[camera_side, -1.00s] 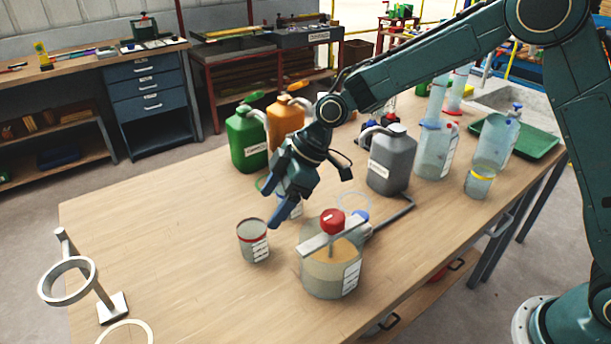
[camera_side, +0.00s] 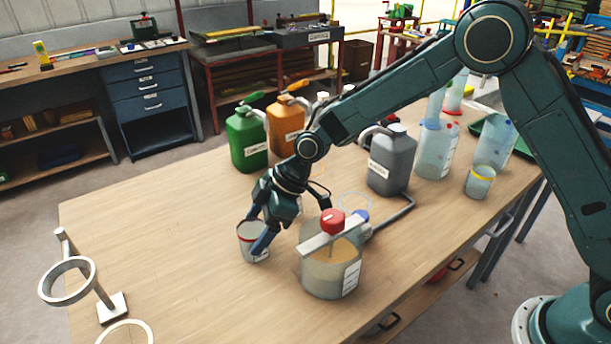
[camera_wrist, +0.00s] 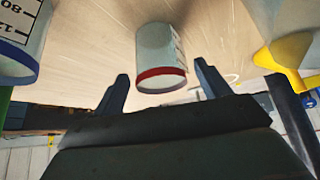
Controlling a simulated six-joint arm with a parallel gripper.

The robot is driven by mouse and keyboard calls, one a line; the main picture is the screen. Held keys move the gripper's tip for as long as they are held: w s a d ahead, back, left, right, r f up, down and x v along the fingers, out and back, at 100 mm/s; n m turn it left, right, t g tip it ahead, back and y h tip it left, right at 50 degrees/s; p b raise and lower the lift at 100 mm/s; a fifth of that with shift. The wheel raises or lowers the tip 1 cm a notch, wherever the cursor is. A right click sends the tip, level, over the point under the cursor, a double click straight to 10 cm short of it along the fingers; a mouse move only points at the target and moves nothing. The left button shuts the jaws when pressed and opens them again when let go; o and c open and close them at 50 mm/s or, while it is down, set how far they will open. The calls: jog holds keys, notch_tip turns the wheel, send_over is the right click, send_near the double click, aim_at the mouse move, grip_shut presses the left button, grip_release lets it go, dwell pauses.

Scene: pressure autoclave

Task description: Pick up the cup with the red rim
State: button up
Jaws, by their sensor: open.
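The cup with the red rim (camera_side: 246,231) stands upright on the wooden table, left of the beaker with the red-capped bar. My gripper (camera_side: 257,234) is at the cup, with one finger in front of it, hiding part of its side. In the wrist view, the cup (camera_wrist: 160,52) lies between the two open fingers of my gripper (camera_wrist: 161,72), with a gap on each side. I see no contact with the cup.
The beaker (camera_side: 318,278) with a bar across it stands close on the right. Green (camera_side: 246,140), orange (camera_side: 285,127) and grey (camera_side: 389,160) jugs stand behind. A blue-rimmed container (camera_wrist: 24,45) shows at the wrist view's left. A ring stand (camera_side: 112,308) is at the table's left.

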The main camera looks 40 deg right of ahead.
jog(key=shift+w+a+f, duration=0.1)
jog(key=shift+a+f, duration=0.1)
jog(key=shift+f, duration=0.15)
jog(key=c, duration=1.1)
